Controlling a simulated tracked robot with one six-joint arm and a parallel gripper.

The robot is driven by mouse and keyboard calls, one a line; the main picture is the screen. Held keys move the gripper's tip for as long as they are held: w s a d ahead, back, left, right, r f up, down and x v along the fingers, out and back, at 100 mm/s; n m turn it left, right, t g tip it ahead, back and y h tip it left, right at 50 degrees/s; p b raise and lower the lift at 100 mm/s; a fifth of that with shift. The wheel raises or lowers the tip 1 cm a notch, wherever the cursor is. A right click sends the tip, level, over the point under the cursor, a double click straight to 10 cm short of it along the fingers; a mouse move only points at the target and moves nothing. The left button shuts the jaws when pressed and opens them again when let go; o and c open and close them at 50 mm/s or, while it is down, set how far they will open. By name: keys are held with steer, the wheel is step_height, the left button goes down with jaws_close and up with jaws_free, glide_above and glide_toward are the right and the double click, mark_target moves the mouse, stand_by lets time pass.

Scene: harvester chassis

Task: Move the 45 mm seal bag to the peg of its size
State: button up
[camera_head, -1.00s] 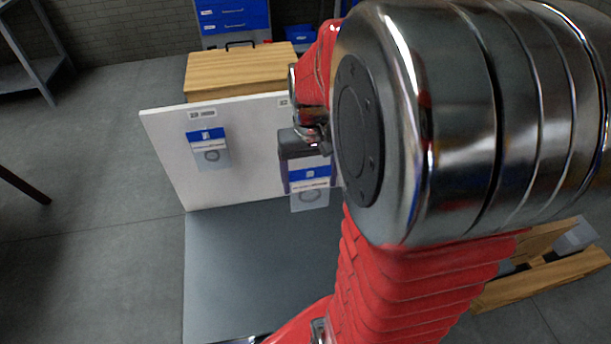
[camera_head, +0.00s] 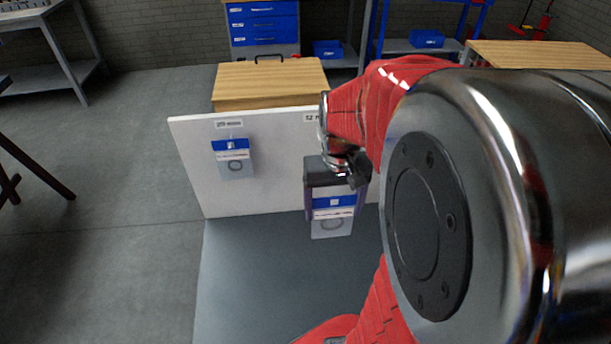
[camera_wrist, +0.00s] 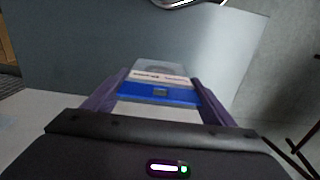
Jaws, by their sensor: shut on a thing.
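My gripper (camera_head: 333,198) is shut on a clear seal bag (camera_head: 332,227) with a blue header, a white label strip and a ring-shaped seal inside. It holds the bag in front of the white peg board (camera_head: 190,180), above the grey surface. The wrist view shows the same bag (camera_wrist: 158,88) between the purple fingers (camera_wrist: 158,100). Its size print is too small to read. Another blue-headed bag (camera_head: 234,160) hangs at the board's left, under a small label (camera_head: 229,123). A second label (camera_head: 309,118) is partly hidden by my arm, which also hides the board's right part.
A wooden box (camera_head: 268,82) with a handle stands behind the board. A blue drawer cabinet (camera_head: 263,25) and a grey shelf (camera_head: 60,70) stand farther back. The grey surface (camera_head: 270,270) before the board is clear where visible.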

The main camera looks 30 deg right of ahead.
steer(key=shift+s+a, duration=0.25)
steer(key=shift+s, duration=0.25)
steer(key=shift+s+a, duration=0.2)
steer(key=shift+s, duration=0.25)
steer(key=shift+w, duration=0.1)
steer(key=w+a+f+n, duration=0.2)
steer(key=w+a, duration=0.5)
steer(key=w, duration=0.6)
steer(key=w+a+f+n, duration=0.3)
steer(key=w+a, duration=0.5)
steer(key=w, duration=0.4)
steer(key=shift+w+a+f, duration=0.3)
steer(key=shift+w+f, duration=0.05)
steer(key=shift+f, duration=0.05)
